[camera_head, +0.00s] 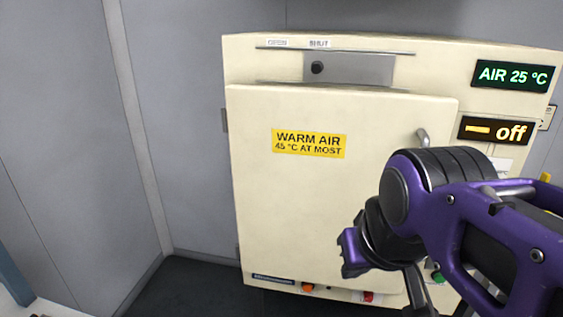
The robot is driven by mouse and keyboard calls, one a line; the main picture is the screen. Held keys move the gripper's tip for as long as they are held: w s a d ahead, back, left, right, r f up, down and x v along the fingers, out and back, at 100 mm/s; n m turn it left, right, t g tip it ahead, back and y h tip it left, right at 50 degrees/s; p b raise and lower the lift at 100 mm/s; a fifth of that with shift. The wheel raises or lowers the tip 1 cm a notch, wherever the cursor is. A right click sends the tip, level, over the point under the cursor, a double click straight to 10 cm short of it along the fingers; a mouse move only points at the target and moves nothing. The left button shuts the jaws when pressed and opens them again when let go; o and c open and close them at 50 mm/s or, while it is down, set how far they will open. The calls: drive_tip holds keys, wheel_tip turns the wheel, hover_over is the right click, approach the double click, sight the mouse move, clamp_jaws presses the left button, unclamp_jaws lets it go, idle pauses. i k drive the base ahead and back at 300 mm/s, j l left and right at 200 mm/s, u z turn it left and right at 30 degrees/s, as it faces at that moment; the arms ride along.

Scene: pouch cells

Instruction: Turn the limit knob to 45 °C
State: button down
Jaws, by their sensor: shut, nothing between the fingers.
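The limit knob cannot be made out; my arm covers much of the right-hand panel of the cream warm-air cabinet (340,220). An amber display (495,131) at the upper right of the cabinet reads "off" beside a short bar. A green display (513,76) above it reads "AIR 25 °C". A yellow label (309,143) on the door says "WARM AIR 45 °C AT MOST". My gripper (420,295) is at the lower right, in front of the cabinet, pointing down. It is shut and empty, and its tips are partly cut off or hidden.
The cabinet door is closed, with a metal handle (423,138) at its right. A vent slide (350,68) at the top has its knob under "SHUT". Orange (307,288), red (368,296) and green (437,277) buttons line the bottom.

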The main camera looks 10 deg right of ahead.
sight(368, 294)
drive_tip(key=k+l+u, duration=0.15)
drive_tip(key=k+l, duration=0.35)
drive_tip(key=l, duration=0.3)
drive_tip(key=k+l+u, duration=0.1)
drive_tip(key=k+l, duration=0.45)
drive_tip(key=l, duration=0.2)
drive_tip(key=k+l+u, duration=0.15)
drive_tip(key=k+l, duration=0.45)
drive_tip(key=l, duration=0.1)
